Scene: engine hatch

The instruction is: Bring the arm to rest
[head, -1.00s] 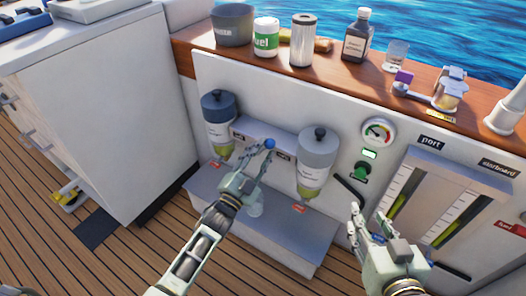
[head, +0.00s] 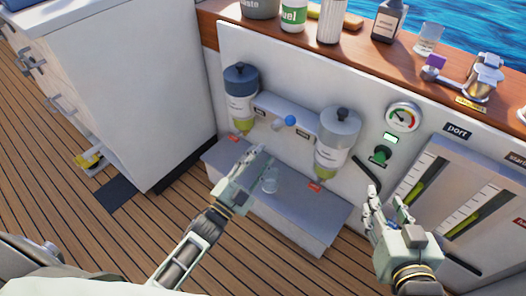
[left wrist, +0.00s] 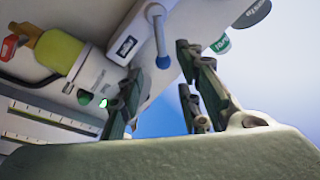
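My left gripper (head: 258,160) is in front of the white panel, below and left of a lever with a blue knob (head: 290,121), and apart from it. In the left wrist view its fingers (left wrist: 160,85) stand apart with nothing held between them; the blue knob (left wrist: 163,61) shows beyond them. My right gripper (head: 388,200) is in front of the panel's right part, below the green knob (head: 380,154). Its fingers look apart and empty.
Two bottles with dark caps, the left (head: 240,95) and the right (head: 337,140), are mounted on the panel. A clear glass (head: 270,180) stands on the grey step (head: 305,215). A white cabinet (head: 130,95) is at left. The wooden counter (head: 355,50) holds several containers.

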